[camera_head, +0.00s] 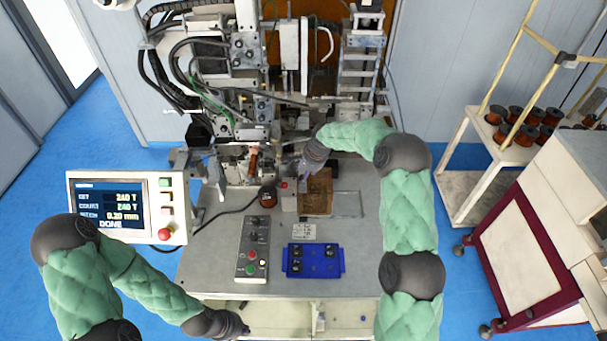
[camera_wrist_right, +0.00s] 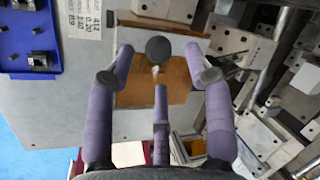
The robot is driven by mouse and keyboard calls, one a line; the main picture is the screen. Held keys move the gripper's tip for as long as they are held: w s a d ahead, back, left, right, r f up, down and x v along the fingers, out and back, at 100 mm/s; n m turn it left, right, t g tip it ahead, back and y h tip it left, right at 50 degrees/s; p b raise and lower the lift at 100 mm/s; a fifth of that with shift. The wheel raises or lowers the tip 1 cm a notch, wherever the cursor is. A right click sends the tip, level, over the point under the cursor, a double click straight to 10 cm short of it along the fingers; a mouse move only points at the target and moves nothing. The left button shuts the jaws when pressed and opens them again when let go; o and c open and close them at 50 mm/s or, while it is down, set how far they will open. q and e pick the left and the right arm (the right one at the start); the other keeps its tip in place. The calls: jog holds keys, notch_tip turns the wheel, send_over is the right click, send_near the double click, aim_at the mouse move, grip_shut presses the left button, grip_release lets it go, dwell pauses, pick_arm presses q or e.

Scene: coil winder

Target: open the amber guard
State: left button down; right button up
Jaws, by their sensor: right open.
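The amber guard (camera_head: 318,195) is a brown, see-through panel on the machine's table, just right of centre in the head view. It also shows in the right wrist view (camera_wrist_right: 178,78), with a dark round knob (camera_wrist_right: 158,48) in front of it. My right gripper (camera_head: 305,178) is over the guard's upper left part. In the wrist view its purple fingers (camera_wrist_right: 160,70) are spread and empty, around the knob's near side; I cannot tell whether they touch it. My left gripper (camera_head: 240,326) is low, in front of the table, and its fingers are too small to judge.
A display (camera_head: 112,210) reading DONE stands at left. A grey button box (camera_head: 252,248) and a blue tray (camera_head: 314,260) lie on the table's front part. The winder's metal machinery (camera_head: 235,125) crowds the back. A rack with copper spools (camera_head: 518,130) stands at right.

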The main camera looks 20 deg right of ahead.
aim_at(315, 189)
jog(key=x, duration=0.2)
jog(key=shift+s+a+f+p, duration=0.1)
jog(key=shift+f+p, duration=0.2)
jog(key=shift+w+f, duration=0.2)
jog(key=shift+f, duration=0.2)
grip_shut()
jog(key=shift+s, duration=0.1)
